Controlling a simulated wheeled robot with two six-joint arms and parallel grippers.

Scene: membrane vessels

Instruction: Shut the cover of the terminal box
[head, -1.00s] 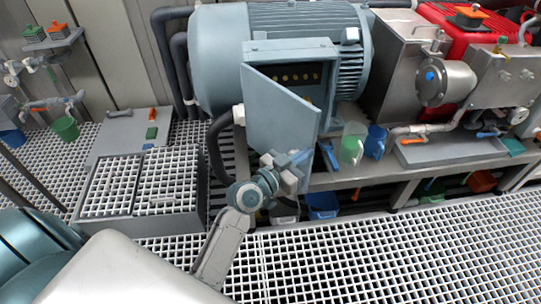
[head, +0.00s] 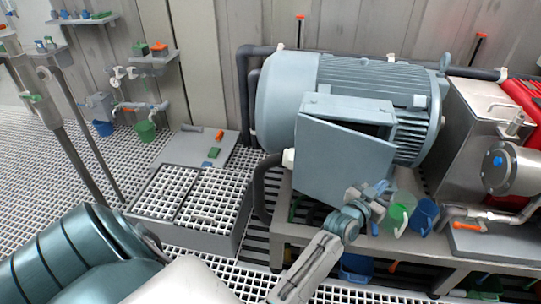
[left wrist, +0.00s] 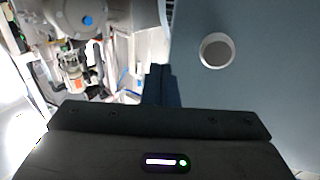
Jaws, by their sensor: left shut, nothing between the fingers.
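The terminal box (head: 348,103) is a grey-blue housing on the side of the large motor. Its cover (head: 342,165) is a flat grey-blue panel that stands slightly ajar, with a dark gap along its upper right edge. My left gripper (head: 378,197) is shut and empty at the lower right edge of the cover; I cannot tell whether it touches. In the left wrist view the cover (left wrist: 260,80) fills the right side and shows a round pale spot. The shut fingers (left wrist: 161,85) are beside its edge. My right gripper is not in view.
The motor (head: 300,95) sits on a grey bench. A green cup (head: 398,212) and a blue cup (head: 424,216) stand close to the right of my left gripper. A grated block (head: 190,205) and a grey plate with small tools stand to the left.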

